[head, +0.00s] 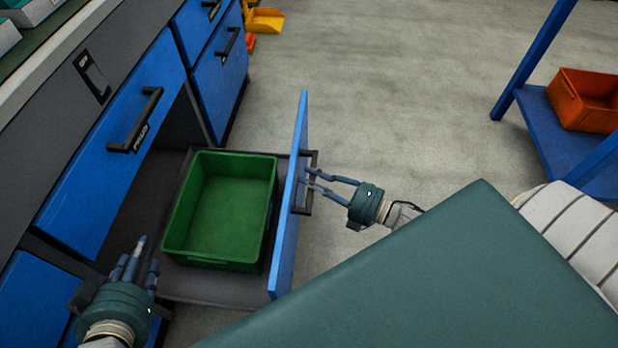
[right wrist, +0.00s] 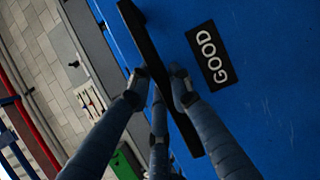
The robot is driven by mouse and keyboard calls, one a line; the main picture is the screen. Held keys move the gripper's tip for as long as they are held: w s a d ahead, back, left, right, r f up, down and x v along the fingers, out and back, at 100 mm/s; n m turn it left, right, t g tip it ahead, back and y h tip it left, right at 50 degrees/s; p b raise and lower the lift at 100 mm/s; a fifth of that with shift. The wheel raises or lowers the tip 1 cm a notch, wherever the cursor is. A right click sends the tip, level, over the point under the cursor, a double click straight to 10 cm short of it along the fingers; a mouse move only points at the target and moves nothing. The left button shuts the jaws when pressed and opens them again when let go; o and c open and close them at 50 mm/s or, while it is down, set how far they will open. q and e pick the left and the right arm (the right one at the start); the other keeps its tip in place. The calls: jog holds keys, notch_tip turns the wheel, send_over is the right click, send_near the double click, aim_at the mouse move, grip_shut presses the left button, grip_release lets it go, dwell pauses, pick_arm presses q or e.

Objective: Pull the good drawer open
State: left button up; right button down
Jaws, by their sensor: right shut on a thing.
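The good drawer (head: 288,235) stands pulled out from the bench, with a green bin (head: 222,205) inside it. In the right wrist view its blue front (right wrist: 260,95) carries a black label reading GOOD (right wrist: 208,56). My right gripper (head: 306,180) is shut on the drawer's black handle (head: 311,205). In the right wrist view its fingers (right wrist: 160,85) lie on both sides of the handle bar (right wrist: 155,60). My left gripper (head: 136,258) is open and empty, left of the green bin, with its fingers apart.
A closed blue drawer with a black handle (head: 138,120) is at upper left, and more blue drawers (head: 222,75) stand beyond. A blue shelf (head: 550,130) with an orange bin (head: 585,100) is at right. The floor (head: 390,90) between is clear.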

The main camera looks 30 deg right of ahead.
jog(key=shift+d, duration=0.1)
jog(key=c, duration=1.8)
grip_release()
jog(key=v, duration=1.2)
